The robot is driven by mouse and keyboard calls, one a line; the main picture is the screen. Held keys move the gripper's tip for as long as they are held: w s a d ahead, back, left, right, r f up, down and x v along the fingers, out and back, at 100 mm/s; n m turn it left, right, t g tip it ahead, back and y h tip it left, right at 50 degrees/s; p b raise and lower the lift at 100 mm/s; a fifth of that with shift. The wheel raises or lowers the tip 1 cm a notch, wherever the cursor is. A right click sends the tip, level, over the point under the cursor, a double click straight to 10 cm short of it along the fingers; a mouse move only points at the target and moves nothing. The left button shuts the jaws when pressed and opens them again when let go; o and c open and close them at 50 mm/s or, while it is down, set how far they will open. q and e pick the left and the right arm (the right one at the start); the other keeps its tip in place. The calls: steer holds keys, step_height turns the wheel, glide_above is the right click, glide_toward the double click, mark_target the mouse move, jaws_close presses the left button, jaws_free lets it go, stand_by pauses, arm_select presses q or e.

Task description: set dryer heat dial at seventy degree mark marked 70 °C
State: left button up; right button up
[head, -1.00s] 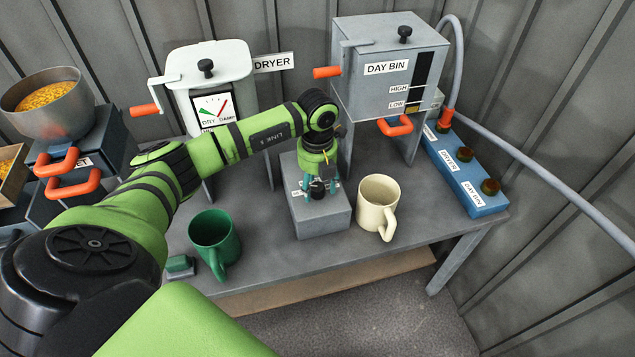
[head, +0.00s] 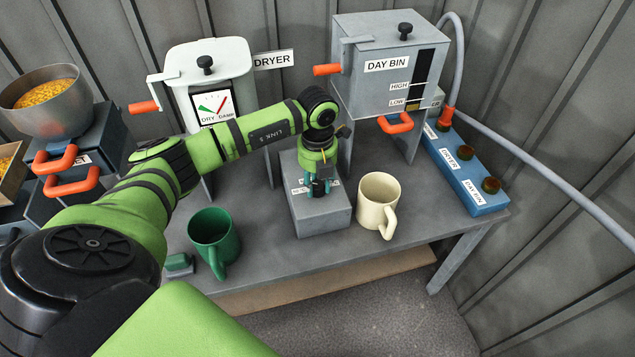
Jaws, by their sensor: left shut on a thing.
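The heat dial sits on top of a grey box (head: 322,218) in the middle of the table, in front of the dryer (head: 222,68). My left gripper (head: 319,192) points down at the box top and is shut on the dark dial knob (head: 319,188). The fingers cover much of the knob, so its pointer cannot be made out. Small white labels (head: 301,184) lie beside the knob, partly hidden and too small to read; the 70 °C mark cannot be told. My right gripper is not in view.
A cream mug (head: 377,203) stands close to the box's right side. A green mug (head: 214,238) stands to the left. The day bin (head: 385,75) is behind, with an orange handle (head: 396,124) low in front. A blue switch strip (head: 468,178) lies at right.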

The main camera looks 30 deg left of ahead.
arm_select(q)
steer(key=m+b, duration=0.2)
steer(key=m, duration=0.2)
steer(key=shift+f, duration=0.2)
steer(key=m+b, duration=0.1)
steer(key=m, duration=0.3)
steer(key=shift+b, duration=0.35)
steer(key=shift+m, duration=0.4)
steer(key=m+b, duration=0.2)
steer(key=m, duration=0.3)
steer(key=shift+r+m+b, duration=0.1)
steer(key=shift+m+b, duration=0.55)
steer(key=shift+m, duration=0.75)
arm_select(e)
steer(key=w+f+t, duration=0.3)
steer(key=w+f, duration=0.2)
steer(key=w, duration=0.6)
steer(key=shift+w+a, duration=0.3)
